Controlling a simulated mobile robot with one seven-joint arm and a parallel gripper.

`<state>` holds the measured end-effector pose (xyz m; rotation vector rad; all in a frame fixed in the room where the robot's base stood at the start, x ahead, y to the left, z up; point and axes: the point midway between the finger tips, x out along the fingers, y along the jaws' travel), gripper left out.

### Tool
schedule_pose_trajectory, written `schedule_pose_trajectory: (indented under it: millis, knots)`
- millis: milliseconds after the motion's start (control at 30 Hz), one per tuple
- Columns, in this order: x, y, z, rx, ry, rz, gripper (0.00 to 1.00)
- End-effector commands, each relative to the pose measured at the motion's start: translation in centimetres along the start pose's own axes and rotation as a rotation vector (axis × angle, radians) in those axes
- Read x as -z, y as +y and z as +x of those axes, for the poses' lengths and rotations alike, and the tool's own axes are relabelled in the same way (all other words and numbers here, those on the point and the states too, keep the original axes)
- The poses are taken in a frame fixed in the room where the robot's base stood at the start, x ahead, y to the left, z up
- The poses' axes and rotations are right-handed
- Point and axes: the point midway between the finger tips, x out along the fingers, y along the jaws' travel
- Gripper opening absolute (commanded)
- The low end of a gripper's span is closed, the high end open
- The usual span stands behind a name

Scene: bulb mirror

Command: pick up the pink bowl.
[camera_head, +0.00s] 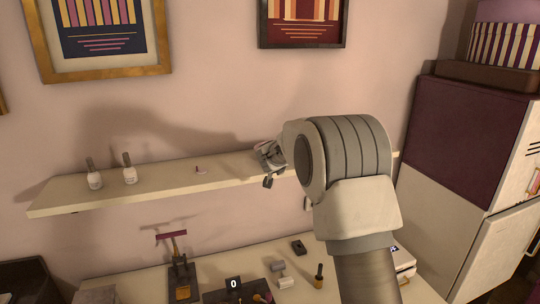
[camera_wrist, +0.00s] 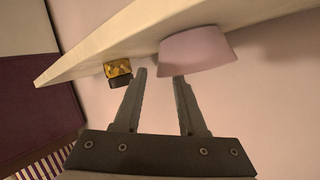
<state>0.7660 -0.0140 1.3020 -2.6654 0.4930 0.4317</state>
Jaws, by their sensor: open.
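The pink bowl (camera_wrist: 197,51) shows in the wrist view as a pale pink, flared shape against the cream shelf (camera_wrist: 90,58). That view looks turned over, so the bowl seems to hang from the shelf. My gripper (camera_wrist: 160,75) is open, with nothing between its fingers. The right fingertip in that view is close to the bowl's left part; I cannot tell whether they touch. In the head view my gripper (camera_head: 268,167) is just above the wall shelf (camera_head: 160,190). The bowl cannot be made out there, and my arm covers that part of the shelf.
A small gold and dark item (camera_wrist: 118,72) is on the shelf close to the bowl, near the left finger. A cabinet (camera_head: 465,150) stands right. The lower table (camera_head: 240,262) holds several items.

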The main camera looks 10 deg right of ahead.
Motion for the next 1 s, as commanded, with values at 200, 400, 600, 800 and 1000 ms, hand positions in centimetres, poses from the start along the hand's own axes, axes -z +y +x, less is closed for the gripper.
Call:
schedule_pose_trajectory:
  millis: [200, 400, 600, 800, 1000]
  knots:
    - [0.1, 0.0, 2.2, -0.001, 0.000, 0.001, 0.41]
    - [0.1, 0.0, 2.4, 0.000, 0.000, 0.001, 0.41]
    - [0.0, 0.0, 2.4, 0.000, 0.000, 0.001, 0.23]
    - [0.0, 0.0, 2.4, -0.001, 0.000, 0.001, 0.00]
    - [-0.1, 0.1, 2.4, -0.001, -0.001, 0.000, 0.00]
